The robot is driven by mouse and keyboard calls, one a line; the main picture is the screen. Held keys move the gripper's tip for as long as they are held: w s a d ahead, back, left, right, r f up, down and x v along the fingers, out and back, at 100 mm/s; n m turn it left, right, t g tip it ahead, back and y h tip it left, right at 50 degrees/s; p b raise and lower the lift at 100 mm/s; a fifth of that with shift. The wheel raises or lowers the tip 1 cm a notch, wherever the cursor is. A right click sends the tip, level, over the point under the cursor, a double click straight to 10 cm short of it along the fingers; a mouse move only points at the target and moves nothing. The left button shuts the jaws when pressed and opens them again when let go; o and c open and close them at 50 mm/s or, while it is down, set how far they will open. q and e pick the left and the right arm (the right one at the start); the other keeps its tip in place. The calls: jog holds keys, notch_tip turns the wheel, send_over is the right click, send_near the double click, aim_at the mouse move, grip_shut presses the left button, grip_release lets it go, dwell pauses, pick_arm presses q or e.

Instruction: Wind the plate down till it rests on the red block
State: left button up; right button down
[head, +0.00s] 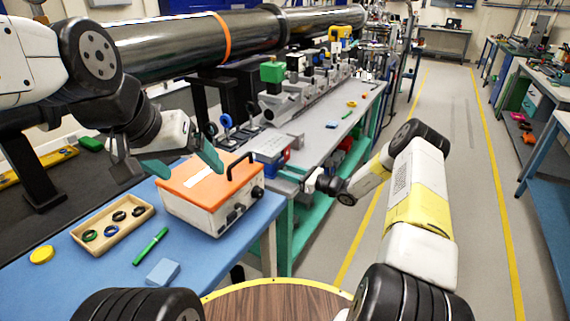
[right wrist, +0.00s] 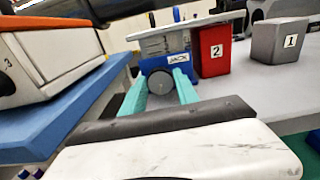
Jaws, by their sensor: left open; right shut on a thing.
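The blue jack (right wrist: 180,62) stands on the grey bench in the right wrist view, its round knob (right wrist: 159,83) facing me. Its pale flat plate (right wrist: 165,42) is on top, with its right end over the red block (right wrist: 213,55) marked 2. I cannot tell whether plate and block touch. My right gripper (right wrist: 160,88) is shut on the knob, a teal finger on each side. In the head view the jack is small and partly hidden. My left gripper (head: 182,160) is open and empty above the orange-topped case (head: 205,180).
A grey block (right wrist: 276,42) marked 1 stands right of the red block. The floor aisle on the right is clear.

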jog(key=shift+n, duration=2.2)
jog(key=c, duration=0.9)
grip_release()
jog(key=shift+s, duration=0.1)
jog(key=shift+v, duration=3.85)
